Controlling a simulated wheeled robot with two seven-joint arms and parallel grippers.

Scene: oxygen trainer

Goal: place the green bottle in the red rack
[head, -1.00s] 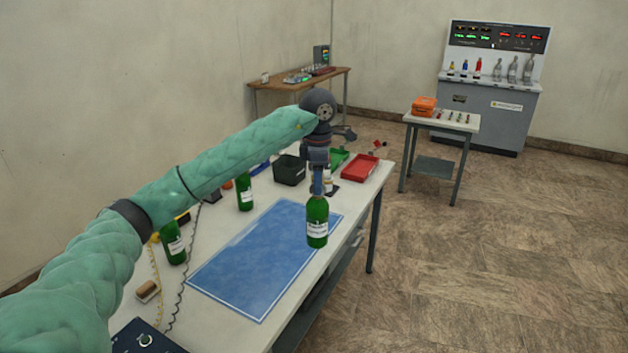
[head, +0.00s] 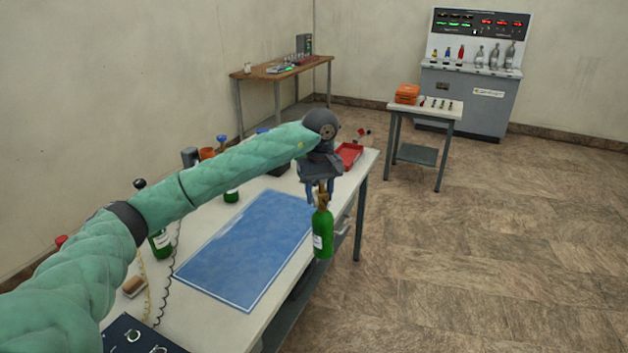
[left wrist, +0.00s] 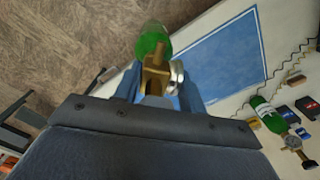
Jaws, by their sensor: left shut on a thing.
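A green bottle (head: 322,238) with a white label and brass valve hangs nearly upright from my left gripper (head: 321,190). The gripper is shut on its valve end. In the head view the bottle overlaps the table's right edge. In the left wrist view the bottle (left wrist: 152,42) and its brass valve sit between the blue fingers (left wrist: 157,82). A red open tray-like holder (head: 349,154) is at the table's far right corner, partly hidden behind my left wrist. I cannot tell whether it is the red rack. My right gripper is not in view.
The white table (head: 230,315) bears a blue mat (head: 245,245), clear on top.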

